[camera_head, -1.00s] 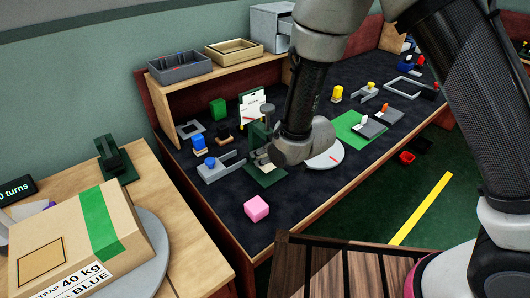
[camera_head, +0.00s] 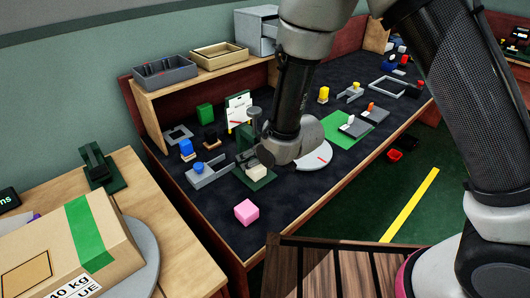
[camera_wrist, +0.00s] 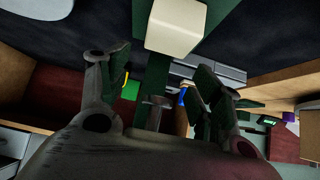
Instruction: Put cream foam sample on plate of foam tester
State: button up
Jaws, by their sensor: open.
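The cream foam sample (camera_head: 257,172) is a small pale block at the dark green foam tester (camera_head: 254,125). It appears to rest on the tester's green base plate (camera_head: 258,183), though the contact is too small to be sure of. The sample also shows in the wrist view (camera_wrist: 176,28), at top centre, beyond my fingertips and over dark green. My gripper (camera_wrist: 162,78) is open, its two fingers spread with nothing between them. In the head view my wrist is just right of the tester, and my fingers are largely hidden.
A pink block (camera_head: 246,212) lies on the dark bench near its front edge. A grey fixture with a blue knob (camera_head: 199,169) stands left of the tester. A white round disc (camera_head: 316,157) is right of my wrist. Trays (camera_head: 164,72) sit on the shelf behind.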

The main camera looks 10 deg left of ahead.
jog(key=v, duration=1.1)
jog(key=w+d+r+m+h, duration=0.1)
jog(key=d+r+m+h, duration=0.1)
jog(key=d+r, duration=0.7)
jog(key=w+d+r+m+h, duration=0.1)
jog(key=w+d+r+m, duration=0.2)
jog(key=d, duration=1)
jog(key=s+d+r+m+g+h, duration=0.1)
jog(key=s+d+r, duration=0.3)
jog(key=s+d, duration=0.5)
jog(key=s+d+r+m+h, duration=0.2)
jog(key=s+d+r, duration=0.3)
jog(key=s+d, duration=0.4)
jog(key=shift+d+m+g+h, duration=0.3)
jog(key=shift+d+m+g, duration=0.1)
jog(key=shift+m, duration=0.4)
jog(key=shift+w+r, duration=0.1)
jog(key=shift+r, duration=0.05)
